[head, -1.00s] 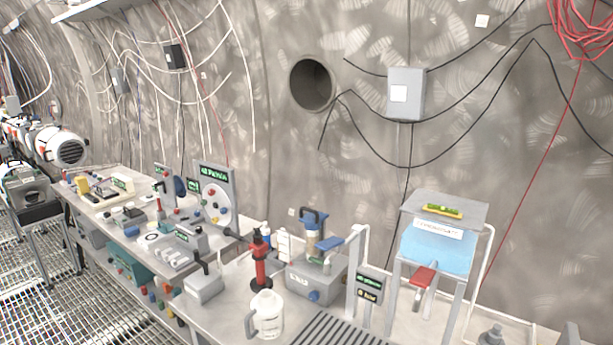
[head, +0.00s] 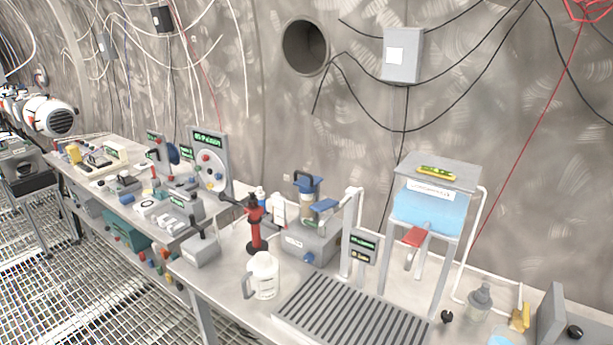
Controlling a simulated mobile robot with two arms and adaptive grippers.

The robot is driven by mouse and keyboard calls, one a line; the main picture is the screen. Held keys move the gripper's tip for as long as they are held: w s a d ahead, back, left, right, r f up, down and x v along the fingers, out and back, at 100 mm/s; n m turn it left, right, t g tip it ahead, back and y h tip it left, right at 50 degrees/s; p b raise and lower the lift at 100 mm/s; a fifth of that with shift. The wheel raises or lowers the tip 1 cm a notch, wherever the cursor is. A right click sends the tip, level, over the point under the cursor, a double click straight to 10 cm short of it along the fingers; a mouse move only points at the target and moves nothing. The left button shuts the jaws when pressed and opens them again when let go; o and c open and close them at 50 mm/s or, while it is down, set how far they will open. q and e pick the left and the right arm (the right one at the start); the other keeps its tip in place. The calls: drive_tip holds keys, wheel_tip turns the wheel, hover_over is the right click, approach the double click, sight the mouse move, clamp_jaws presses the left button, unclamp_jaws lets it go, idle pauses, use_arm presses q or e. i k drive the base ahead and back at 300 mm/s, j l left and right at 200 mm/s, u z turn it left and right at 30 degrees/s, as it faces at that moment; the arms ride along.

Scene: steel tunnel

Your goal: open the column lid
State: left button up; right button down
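A short clear column (head: 306,204) with tan contents stands on a grey box-shaped unit (head: 308,243) on the bench. A blue lid (head: 307,183) with a dark upright handle sits on top of the column and looks shut. A blue lever-like part (head: 326,205) on the right partly covers the lower column. Neither of my grippers is in view.
A red stand (head: 254,225) and a white jug (head: 264,276) are left of the unit. Right are a small display (head: 362,245), a blue-water tank (head: 430,211) on legs with a red lever, and a bottle (head: 478,302). A slatted drain tray (head: 350,312) lies in front.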

sight(306, 184)
drive_tip(key=z, duration=0.25)
drive_tip(key=i+j+z, duration=0.15)
drive_tip(key=j+z, duration=0.3)
drive_tip(key=j, duration=0.25)
drive_tip(key=j+z, duration=0.4)
drive_tip(key=j, duration=0.3)
